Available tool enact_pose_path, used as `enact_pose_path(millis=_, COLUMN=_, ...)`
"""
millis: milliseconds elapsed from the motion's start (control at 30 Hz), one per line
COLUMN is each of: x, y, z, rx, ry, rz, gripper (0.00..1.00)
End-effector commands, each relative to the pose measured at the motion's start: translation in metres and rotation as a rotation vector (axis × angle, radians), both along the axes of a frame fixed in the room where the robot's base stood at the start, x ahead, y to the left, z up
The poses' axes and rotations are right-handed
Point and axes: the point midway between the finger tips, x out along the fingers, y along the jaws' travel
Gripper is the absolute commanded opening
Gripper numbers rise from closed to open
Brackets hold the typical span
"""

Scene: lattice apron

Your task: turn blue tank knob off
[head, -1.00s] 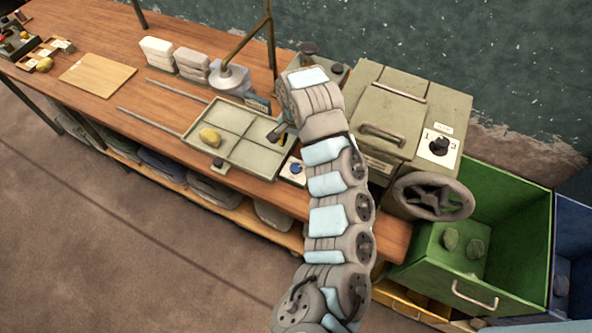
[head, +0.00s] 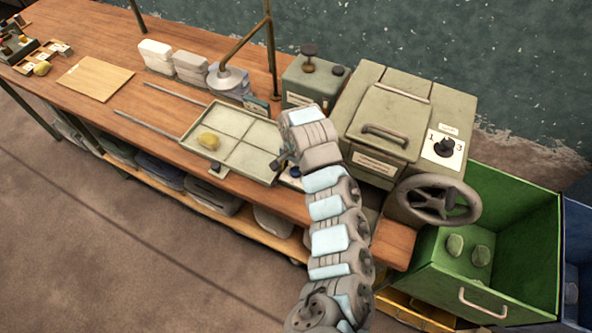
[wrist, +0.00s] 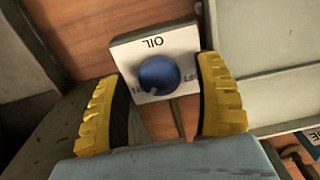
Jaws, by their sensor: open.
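The blue knob (wrist: 158,75) sits on a white plate (wrist: 124,49) marked OIL, which appears upside down. A pale mark on the knob points to the lower left, toward a partly hidden label that seems to read ON. A partly hidden OFF label is on the right. My gripper (wrist: 162,68) is open, with one yellow-and-black finger on each side of the knob, apart from it. In the head view my gripper (head: 283,162) is over the plate by the tray's right end and hides most of the knob.
A divided tray (head: 232,142) with a yellow lump (head: 208,141) lies just left of my gripper. A grey-green machine (head: 385,115) with a black selector (head: 444,147) and a handwheel (head: 438,201) stands to the right. A green bin (head: 500,250) is beyond it.

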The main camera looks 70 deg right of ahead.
Motion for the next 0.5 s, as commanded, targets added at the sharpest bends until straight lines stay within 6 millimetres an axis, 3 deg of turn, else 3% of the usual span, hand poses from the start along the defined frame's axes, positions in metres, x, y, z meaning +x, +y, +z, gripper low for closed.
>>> enact_pose_path(millis=333, x=-0.0001, y=0.0001, z=-0.0029, rx=-0.001, ry=0.001, rz=0.001, gripper=0.68)
enact_pose_path(millis=500, x=-0.0002, y=0.0001, z=-0.0029, rx=0.0, ry=0.001, rz=0.001, gripper=0.2)
